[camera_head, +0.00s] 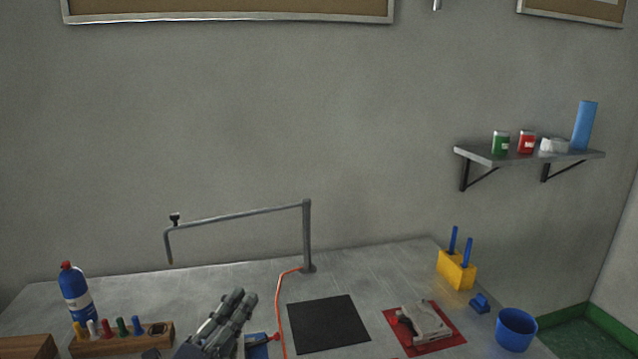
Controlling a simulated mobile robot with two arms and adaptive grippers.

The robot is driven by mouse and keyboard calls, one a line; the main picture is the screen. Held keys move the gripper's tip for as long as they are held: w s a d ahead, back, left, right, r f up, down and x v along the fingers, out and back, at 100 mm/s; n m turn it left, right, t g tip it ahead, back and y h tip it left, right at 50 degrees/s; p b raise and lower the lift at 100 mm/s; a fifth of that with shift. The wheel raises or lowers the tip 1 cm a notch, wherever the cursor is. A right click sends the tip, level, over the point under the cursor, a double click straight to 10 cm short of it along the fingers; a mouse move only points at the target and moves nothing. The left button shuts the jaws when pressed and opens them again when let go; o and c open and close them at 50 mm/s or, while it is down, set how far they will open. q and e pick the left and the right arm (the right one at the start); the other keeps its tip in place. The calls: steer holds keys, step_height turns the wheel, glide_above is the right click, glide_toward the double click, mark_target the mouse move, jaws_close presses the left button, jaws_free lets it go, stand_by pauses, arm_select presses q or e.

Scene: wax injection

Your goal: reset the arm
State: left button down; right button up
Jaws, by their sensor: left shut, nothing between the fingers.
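My left gripper (238,304) shows at the bottom of the head view, left of centre. Its fingers are together and hold nothing. It is over the front part of the grey table (375,270), just left of the black mat (328,323). A small blue object (256,346) is partly hidden just right of it. My right gripper is not in view.
A wooden rack (128,342) with coloured pegs and a blue bottle (76,292) stand at left. A metal arm stand (307,235) rises behind the mat. A red mat (437,338), a yellow block (456,271) and a blue cup (516,330) are at right.

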arm_select(q)
steer(key=s+a+f+n+g+y, duration=0.3)
steer(key=a+f+n+y, duration=0.2)
steer(key=f+n, duration=0.3)
steer(key=s+a+f+n+g+y, duration=0.2)
steer(key=s+a+f+n+y, duration=0.1)
steer(key=a+f+n+y, duration=0.4)
steer(key=s+d+f+n+g+h, duration=0.2)
steer(key=s+d+f+n+g, duration=0.15)
steer(key=s+f+g, duration=0.55)
steer(key=s+d+f+n+g+h, duration=0.1)
steer(key=s+d+f+n+g, duration=0.2)
steer(key=s+f, duration=0.75)
steer(key=s+a+f, duration=0.1)
steer(key=s+f, duration=0.2)
steer(key=f, duration=0.9)
steer(key=s+f, duration=0.2)
steer(key=f, duration=1)
steer(key=s+a+f+g, duration=0.2)
steer(key=s+a+f, duration=0.1)
steer(key=s+f, duration=1.2)
steer(key=shift+s+a+n+b, duration=0.2)
steer(key=shift+s+n+b, duration=0.15)
steer(key=shift+s, duration=0.35)
